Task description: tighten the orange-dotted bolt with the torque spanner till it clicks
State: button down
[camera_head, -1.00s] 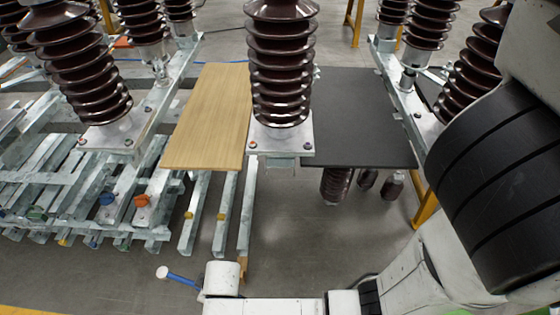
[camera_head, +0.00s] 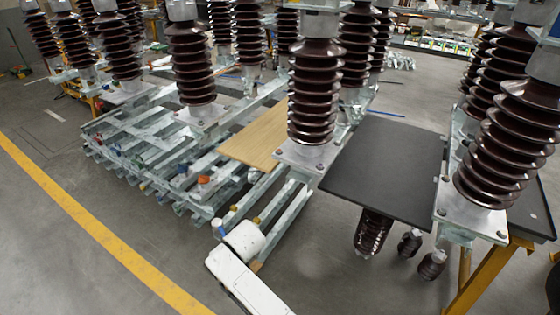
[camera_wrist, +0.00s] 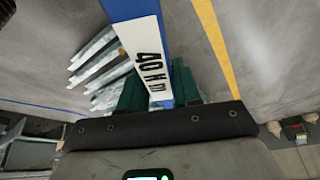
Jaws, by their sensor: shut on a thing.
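My gripper (camera_wrist: 158,90) shows in the wrist view with dark green fingers shut on the blue torque spanner (camera_wrist: 135,8). A white label on the spanner reads about "40 Nm". In the head view a short blue, pale-tipped part of the spanner (camera_head: 217,225) shows beside my white wrist, over the floor. The spanner's working end is hidden or out of view. The near insulator's base plate (camera_head: 300,158) has small bolts at its corners. I cannot tell an orange dot on any of them now. The spanner is apart from this plate.
An orange part (camera_head: 203,181) sits on the metal rails (camera_head: 140,165) at the left. A wooden board (camera_head: 255,140) and a dark panel (camera_head: 385,165) flank the near insulator (camera_head: 312,95). A yellow-legged stand (camera_head: 475,285) is at right. The floor at left is clear.

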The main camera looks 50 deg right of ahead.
jog(key=w+d+r+m+g+h+b, duration=0.1)
jog(key=d+r+m, duration=0.2)
jog(key=d+r, duration=0.6)
jog(key=w+d+r+m+h+b, duration=0.1)
jog(key=d+r+m, duration=0.3)
jog(key=d+r, duration=0.5)
jog(key=w+d+b, duration=0.1)
jog(key=d, duration=0.5)
jog(key=shift+w+d+g, duration=0.15)
jog(key=shift+w+g, duration=0.15)
jog(key=shift+g, duration=0.1)
jog(key=shift+p, duration=0.65)
jog(key=shift+f+b, duration=0.5)
jog(key=shift+f, duration=0.65)
dwell(0.3)
jog(key=w+a+m+g+h+b, duration=0.1)
jog(key=w+a+m+g+b, duration=0.1)
jog(key=w+m+b, duration=0.5)
jog(key=w+b, duration=0.2)
jog(key=b, duration=0.2)
jog(key=shift+a+g+b, duration=0.3)
jog(key=shift+a+b, duration=0.05)
jog(key=shift+a, duration=0.05)
